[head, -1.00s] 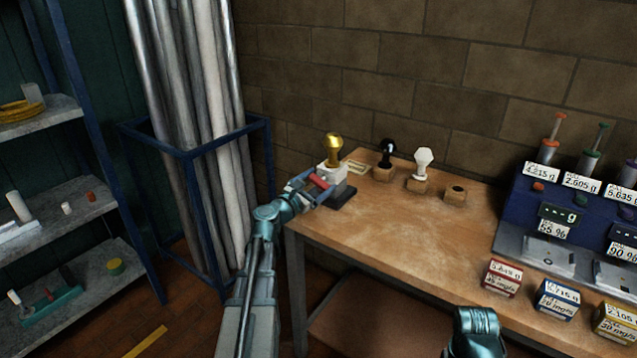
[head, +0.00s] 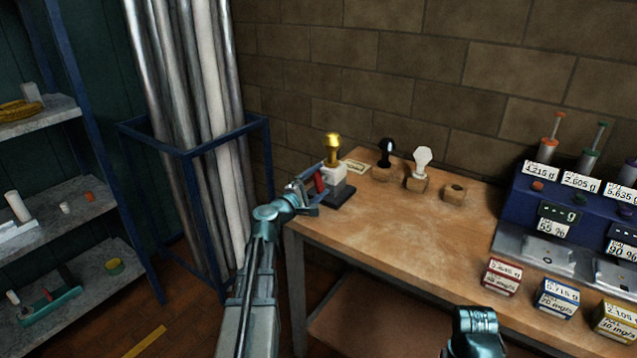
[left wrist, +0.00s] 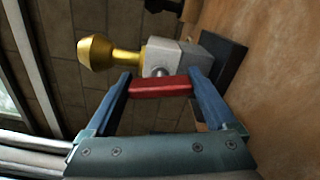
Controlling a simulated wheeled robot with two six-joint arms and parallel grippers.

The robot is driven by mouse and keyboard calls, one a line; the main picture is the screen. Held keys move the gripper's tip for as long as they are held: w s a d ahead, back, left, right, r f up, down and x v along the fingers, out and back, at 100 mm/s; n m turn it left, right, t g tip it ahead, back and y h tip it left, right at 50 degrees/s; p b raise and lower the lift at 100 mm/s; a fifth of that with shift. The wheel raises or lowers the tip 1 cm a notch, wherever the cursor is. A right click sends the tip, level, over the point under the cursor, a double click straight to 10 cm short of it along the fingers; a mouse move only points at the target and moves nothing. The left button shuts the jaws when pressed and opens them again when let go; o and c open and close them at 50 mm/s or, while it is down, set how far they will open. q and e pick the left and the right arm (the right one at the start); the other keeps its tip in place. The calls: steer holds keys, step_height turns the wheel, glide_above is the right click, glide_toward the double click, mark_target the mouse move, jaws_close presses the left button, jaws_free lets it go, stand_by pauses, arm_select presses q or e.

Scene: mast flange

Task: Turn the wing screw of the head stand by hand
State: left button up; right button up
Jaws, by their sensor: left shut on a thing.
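The head stand (head: 335,178) is a pale block on a dark base at the table's left end, with a gold head (head: 333,148) upright in its top. The wing screw's red wing (head: 320,182) sits on the stand's side facing my arm. My left gripper (head: 318,184) is shut on the red wing, one finger at each end of it. In the left wrist view the wing (left wrist: 160,87) lies between the blue fingers, with the metal screw shaft (left wrist: 160,72) running into the block. My right arm shows at the lower edge; its gripper is not visible.
A black head (head: 386,152) and a white head (head: 422,162) stand in wooden blocks right of the stand, near an empty block (head: 455,193). A blue dispenser rack (head: 545,205) and small labelled boxes (head: 502,277) stand farther right. The table's middle is clear.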

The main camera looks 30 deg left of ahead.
arm_select(q)
steer(key=m, duration=0.5)
steer(key=shift+s+f+m, duration=0.1)
steer(key=shift+f+m, duration=0.05)
steer(key=shift+m, duration=0.15)
steer(key=m, duration=0.9)
steer(key=shift+f, duration=0.15)
steer(key=shift+a+m, duration=0.1)
steer(key=shift+m, duration=2.1)
steer(key=o, duration=1.1)
steer(key=shift+c, duration=0.2)
steer(key=s+a, duration=0.1)
steer(key=s, duration=1.2)
steer(key=shift+s, duration=0.4)
